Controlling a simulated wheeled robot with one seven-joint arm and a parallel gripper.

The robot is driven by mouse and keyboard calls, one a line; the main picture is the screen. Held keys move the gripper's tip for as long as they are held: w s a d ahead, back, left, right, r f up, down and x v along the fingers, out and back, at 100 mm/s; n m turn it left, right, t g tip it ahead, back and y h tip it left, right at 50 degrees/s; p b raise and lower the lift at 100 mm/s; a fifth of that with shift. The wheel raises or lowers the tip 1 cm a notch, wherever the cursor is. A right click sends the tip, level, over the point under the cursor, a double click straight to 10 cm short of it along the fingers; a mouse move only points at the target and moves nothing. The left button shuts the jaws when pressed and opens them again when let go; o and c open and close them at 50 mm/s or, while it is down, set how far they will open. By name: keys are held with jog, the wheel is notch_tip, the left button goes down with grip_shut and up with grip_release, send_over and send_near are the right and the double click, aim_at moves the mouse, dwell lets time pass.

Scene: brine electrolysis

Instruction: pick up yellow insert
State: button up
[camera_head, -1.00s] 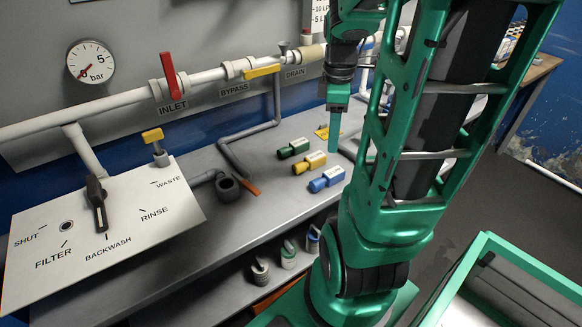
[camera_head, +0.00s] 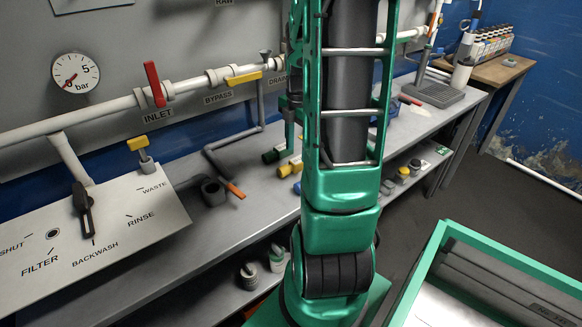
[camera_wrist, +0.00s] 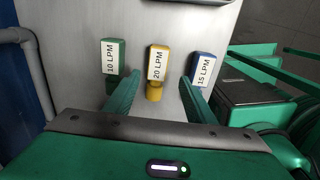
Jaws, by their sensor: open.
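The yellow insert (camera_wrist: 157,66), labelled 20 LPM, lies on the grey bench top between a green one and a blue one. It also shows in the head view (camera_head: 288,168), partly hidden by my arm. In the wrist view my gripper (camera_wrist: 158,88) is open and empty. Its two green fingers point toward the inserts, one on each side of the yellow insert's lower end. I cannot tell the height of the fingers above the bench. In the head view my arm mostly hides the gripper.
The green insert (camera_wrist: 113,62), labelled 10 LPM, and the blue insert (camera_wrist: 202,70), labelled 15 LPM, lie close on either side, near the fingertips. Grey piping (camera_head: 236,142) runs left of them.

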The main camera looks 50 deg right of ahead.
aim_at(295, 161)
jog(key=shift+w+a+f, duration=0.1)
jog(key=shift+w+f, duration=0.1)
jog(key=shift+f, duration=1.15)
jog(key=shift+w+a+f, duration=0.1)
jog(key=shift+w+f, duration=0.1)
jog(key=shift+f, duration=1.15)
jog(key=c, duration=1.2)
